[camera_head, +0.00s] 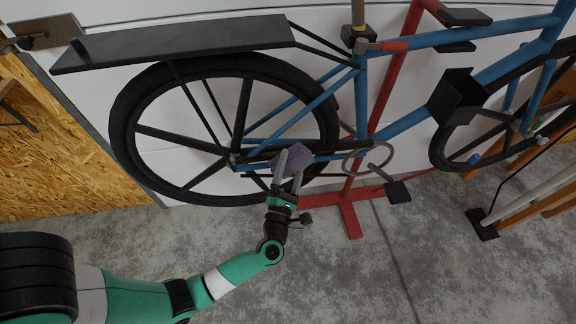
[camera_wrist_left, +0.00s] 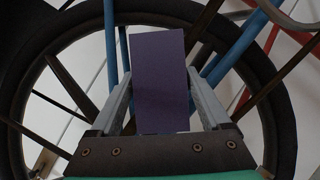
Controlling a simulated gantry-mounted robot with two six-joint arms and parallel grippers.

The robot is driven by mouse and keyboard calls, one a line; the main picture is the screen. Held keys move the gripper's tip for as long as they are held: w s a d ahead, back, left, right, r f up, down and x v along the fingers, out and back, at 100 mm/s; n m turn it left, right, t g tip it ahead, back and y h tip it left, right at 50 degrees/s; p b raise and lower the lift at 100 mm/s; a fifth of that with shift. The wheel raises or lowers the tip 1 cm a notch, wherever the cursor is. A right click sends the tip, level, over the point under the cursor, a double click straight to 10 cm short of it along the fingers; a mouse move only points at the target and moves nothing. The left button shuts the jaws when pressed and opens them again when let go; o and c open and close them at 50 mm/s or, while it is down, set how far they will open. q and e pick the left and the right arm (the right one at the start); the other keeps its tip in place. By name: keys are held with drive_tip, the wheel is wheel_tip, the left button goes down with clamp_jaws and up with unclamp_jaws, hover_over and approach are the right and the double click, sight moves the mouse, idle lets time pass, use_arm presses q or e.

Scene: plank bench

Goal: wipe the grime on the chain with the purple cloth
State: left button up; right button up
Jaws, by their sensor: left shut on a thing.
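My left gripper (camera_head: 288,172) is shut on the purple cloth (camera_head: 292,160), which is held up between its two fingers. In the left wrist view the purple cloth (camera_wrist_left: 160,85) shows as a flat dark block between the fingers. The chain (camera_head: 310,156) runs as a dark bar from the rear hub toward the chainring (camera_head: 368,156). The cloth overlaps the chain in the head view; I cannot tell whether they touch. No grime can be made out on the chain. My right gripper is not in view.
The blue bicycle (camera_head: 410,42) hangs on a red stand (camera_head: 383,95) against a white wall. Its rear wheel (camera_head: 122,125) and pedal (camera_head: 398,192) are close to my left gripper. A chipboard panel (camera_head: 60,150) is at left. Grey floor (camera_head: 330,270) lies open in front.

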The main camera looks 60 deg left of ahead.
sight(303, 167)
use_arm(q)
drive_tip(key=shift+w+d+b, duration=0.25)
drive_tip(key=shift+w, duration=0.55)
drive_tip(key=shift+w+d+b, duration=0.25)
drive_tip(key=shift+w, duration=0.5)
drive_tip(key=shift+w+d+f+b, duration=0.15)
drive_tip(key=shift+w+b, duration=0.15)
drive_tip(key=shift+w, duration=0.15)
drive_tip(key=shift+w+d+b, duration=0.25)
drive_tip(key=shift+w+b, duration=0.15)
drive_tip(key=shift+w, duration=0.3)
drive_tip(key=shift+w+d+b, duration=0.2)
drive_tip(key=shift+w+b, duration=0.2)
drive_tip(key=shift+w, duration=0.35)
drive_tip(key=shift+w+d+b, duration=0.25)
drive_tip(key=shift+w+b, duration=0.15)
drive_tip(key=shift+w, duration=0.3)
drive_tip(key=shift+w+d+b, duration=0.2)
drive_tip(key=shift+w+b, duration=0.1)
drive_tip(key=shift+w, duration=0.35)
